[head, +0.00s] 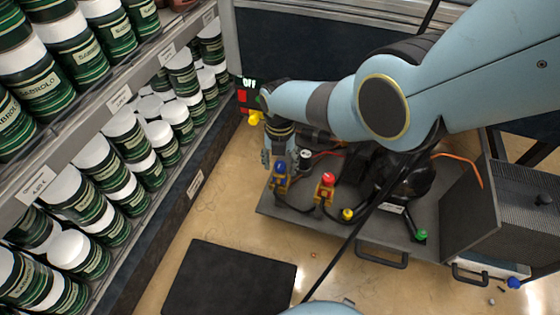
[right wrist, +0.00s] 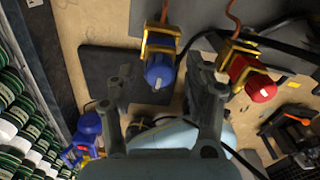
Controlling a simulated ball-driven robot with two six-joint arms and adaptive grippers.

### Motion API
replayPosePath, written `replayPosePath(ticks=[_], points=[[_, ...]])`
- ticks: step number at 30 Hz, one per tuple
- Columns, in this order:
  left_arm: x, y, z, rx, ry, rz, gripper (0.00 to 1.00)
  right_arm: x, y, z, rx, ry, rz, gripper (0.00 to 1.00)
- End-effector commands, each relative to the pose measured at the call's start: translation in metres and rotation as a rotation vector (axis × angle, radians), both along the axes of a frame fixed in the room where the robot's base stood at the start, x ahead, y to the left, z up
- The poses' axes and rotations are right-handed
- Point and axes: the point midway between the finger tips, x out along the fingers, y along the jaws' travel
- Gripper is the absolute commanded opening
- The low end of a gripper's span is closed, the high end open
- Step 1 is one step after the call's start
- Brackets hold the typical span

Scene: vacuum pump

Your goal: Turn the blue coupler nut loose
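The blue coupler nut (head: 280,168) sits on a yellow bracketed fitting at the left end of the grey pump tray (head: 385,253). It also shows in the right wrist view (right wrist: 160,73). My right gripper (head: 285,158) reaches down at the nut from above. In the right wrist view its fingers (right wrist: 157,90) are spread, with the nut showing in the gap between them. The right finger looks close to the nut; I cannot tell whether they touch. My left gripper is in neither view.
A red knob (head: 328,179) on a similar yellow fitting stands just right of the nut. A yellow knob (head: 347,214) and a green knob (head: 420,235) are farther right. Shelves of green-and-white cans (head: 125,135) line the left. A black mat (head: 230,278) lies in front.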

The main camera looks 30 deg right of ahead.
Motion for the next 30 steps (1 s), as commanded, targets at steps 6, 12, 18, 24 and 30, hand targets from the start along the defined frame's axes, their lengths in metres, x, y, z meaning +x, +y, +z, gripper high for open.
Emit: replayPosePath(ticks=[6, 12, 18, 24, 30], points=[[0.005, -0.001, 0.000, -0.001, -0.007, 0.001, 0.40, 0.001, 0.000, 0.001, 0.000, -0.001, 0.000, 0.52], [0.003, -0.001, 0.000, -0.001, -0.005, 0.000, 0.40, 0.002, 0.000, 0.014, 0.001, -0.003, 0.000, 0.52], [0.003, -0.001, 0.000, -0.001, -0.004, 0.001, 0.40, 0.001, 0.000, 0.043, 0.000, -0.005, 0.000, 0.52], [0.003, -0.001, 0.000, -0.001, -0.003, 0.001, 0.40, 0.001, 0.000, 0.082, 0.000, -0.005, 0.000, 0.52], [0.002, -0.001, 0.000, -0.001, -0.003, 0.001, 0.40, 0.001, 0.000, 0.111, 0.000, -0.001, 0.000, 0.52]])
